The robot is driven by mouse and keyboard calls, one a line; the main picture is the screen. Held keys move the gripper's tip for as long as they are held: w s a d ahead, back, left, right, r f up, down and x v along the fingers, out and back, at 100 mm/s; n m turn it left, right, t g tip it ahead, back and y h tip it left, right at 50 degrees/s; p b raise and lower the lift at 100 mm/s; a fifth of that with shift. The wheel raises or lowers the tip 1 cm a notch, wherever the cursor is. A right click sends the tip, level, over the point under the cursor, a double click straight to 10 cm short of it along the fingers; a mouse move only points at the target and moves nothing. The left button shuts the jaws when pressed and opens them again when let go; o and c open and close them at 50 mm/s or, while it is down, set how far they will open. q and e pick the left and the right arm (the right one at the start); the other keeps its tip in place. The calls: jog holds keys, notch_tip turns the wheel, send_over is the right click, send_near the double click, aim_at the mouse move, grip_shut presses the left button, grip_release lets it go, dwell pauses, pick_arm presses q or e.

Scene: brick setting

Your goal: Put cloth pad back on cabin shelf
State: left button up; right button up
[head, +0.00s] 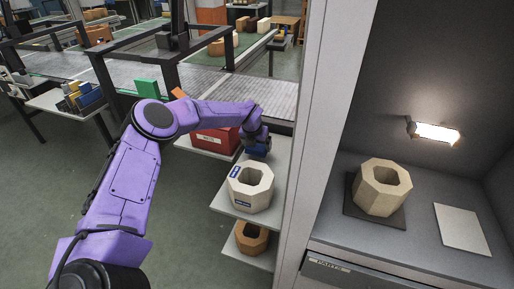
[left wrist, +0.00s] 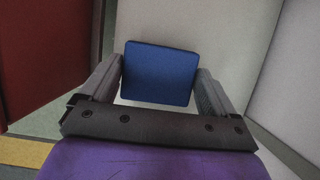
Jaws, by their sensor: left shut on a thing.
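My left gripper (head: 258,143) reaches in over the upper side shelf (head: 231,190). It is shut on a blue cloth pad (head: 259,152), which is partly hidden by the gripper in the head view. In the left wrist view the pad (left wrist: 158,74) sits flat and square between the two fingers (left wrist: 160,80), with a pale surface beyond it. The pad is just behind the cream octagonal block (head: 251,185). I cannot tell whether the pad touches the shelf. My right gripper is out of view.
A red bin (head: 215,139) stands left of the pad. A brown block (head: 251,237) is on the lower shelf. The pale cabin wall (head: 321,110) rises close on the right. The lit cabin holds a beige block (head: 383,187) on a dark mat and a bare white plate (head: 461,229).

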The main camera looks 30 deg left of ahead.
aim_at(257, 150)
pick_arm(q)
jog(key=shift+s+f, duration=0.25)
jog(key=shift+f, duration=0.95)
jog(key=shift+w+f, duration=0.25)
jog(key=shift+f, duration=0.15)
jog(key=o, duration=0.7)
jog(key=shift+c, duration=0.2)
jog(key=b+v, duration=0.1)
jog(key=v, duration=1.1)
jog(key=shift+s, duration=0.2)
